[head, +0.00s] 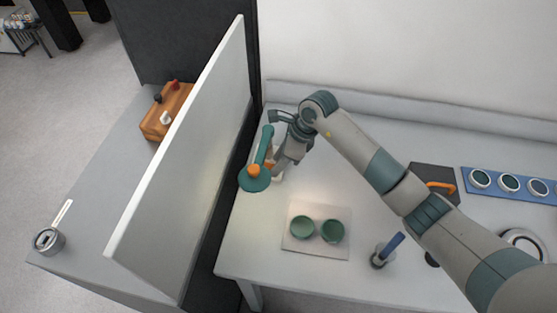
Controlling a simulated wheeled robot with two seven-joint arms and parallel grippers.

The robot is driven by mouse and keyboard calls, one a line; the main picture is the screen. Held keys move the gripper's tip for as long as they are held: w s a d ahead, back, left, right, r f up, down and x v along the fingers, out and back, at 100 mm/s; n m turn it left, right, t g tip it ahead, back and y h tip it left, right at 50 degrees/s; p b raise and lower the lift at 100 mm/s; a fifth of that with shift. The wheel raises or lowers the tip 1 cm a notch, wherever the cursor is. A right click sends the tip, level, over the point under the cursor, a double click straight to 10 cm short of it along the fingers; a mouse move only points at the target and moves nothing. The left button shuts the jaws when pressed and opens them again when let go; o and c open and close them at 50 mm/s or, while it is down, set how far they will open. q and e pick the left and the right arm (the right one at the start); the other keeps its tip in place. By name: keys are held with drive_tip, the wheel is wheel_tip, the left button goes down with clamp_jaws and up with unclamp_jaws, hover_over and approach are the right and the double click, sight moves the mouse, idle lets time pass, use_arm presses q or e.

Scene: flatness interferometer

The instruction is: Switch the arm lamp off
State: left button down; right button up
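The arm lamp (254,182) has a round teal shade with an orange cap on top and a teal arm rising behind it. It stands at the left end of the white table, beside the partition. A warm bright patch lies on the table below and to the right of the shade. My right gripper (277,164) reaches in from the right, close beside the lamp's arm and shade. Its fingertips are small and partly mixed with the lamp, so I cannot tell whether they touch it or are open. The lamp's base is mostly hidden. My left gripper is out of view.
A pale mat (317,252) with two green round cups lies in front of the lamp. A tall white partition (190,160) stands close on the left. A blue-handled tool (390,249), an orange-handled dark block (436,178) and a blue rack (511,197) are further right.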

clamp_jaws()
drive_tip(key=h+b, duration=0.1)
drive_tip(key=a+h+b, duration=0.1)
drive_tip(key=shift+w+r+h+b, duration=0.15)
drive_tip(key=shift+r+h+b, duration=0.15)
drive_tip(key=shift+b, duration=0.1)
drive_tip(key=shift+r+g+h+b, duration=0.15)
drive_tip(key=shift+g+h+b, duration=0.15)
drive_tip(key=shift+h, duration=0.1)
unclamp_jaws()
